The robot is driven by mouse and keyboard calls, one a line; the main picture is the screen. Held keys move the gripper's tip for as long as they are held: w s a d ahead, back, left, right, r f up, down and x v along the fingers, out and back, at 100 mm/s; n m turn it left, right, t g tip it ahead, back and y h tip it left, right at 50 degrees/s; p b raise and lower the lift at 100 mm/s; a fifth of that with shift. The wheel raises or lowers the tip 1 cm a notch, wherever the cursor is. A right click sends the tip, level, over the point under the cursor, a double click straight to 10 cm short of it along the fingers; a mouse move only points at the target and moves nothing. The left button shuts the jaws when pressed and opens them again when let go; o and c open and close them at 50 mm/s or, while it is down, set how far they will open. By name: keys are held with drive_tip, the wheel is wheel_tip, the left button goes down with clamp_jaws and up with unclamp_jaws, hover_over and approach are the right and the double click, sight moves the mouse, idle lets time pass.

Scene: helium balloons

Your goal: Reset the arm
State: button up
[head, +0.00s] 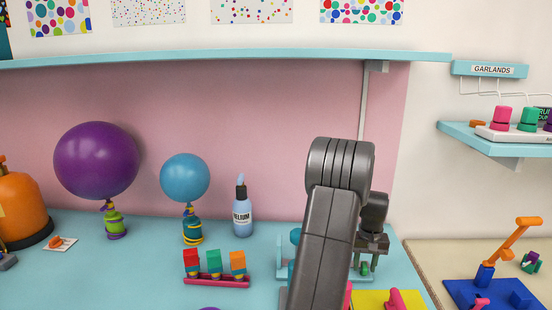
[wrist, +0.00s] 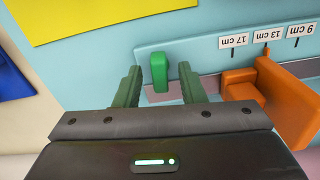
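My arm (head: 330,220) rises in the middle of the head view and bends over at its top joint. My gripper (head: 370,258) shows only partly behind it, low over the blue table. In the wrist view my gripper (wrist: 160,68) has its two green fingers apart. A small upright green piece (wrist: 160,74) appears between the fingers, with a gap on each side. Nothing looks held. An orange stepped piece (wrist: 265,90) is right of the fingers, by a strip with upside-down labels of 17, 13 and 9 cm.
A pink rack (head: 217,282) holds coloured blocks. A yellow mat (head: 388,300) lies right of my arm. A shelf (head: 230,57) crosses the wall above.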

wheel_tip(320, 180, up, 14)
drive_tip(key=b, duration=0.1)
wheel_tip(320, 180, down, 14)
drive_tip(key=shift+r+p, duration=0.1)
drive_tip(key=shift+p, duration=0.45)
drive_tip(key=m+p, duration=0.1)
drive_tip(key=m, duration=0.5)
drive_tip(key=m+p, duration=0.1)
drive_tip(key=m, duration=0.4)
idle(0.4)
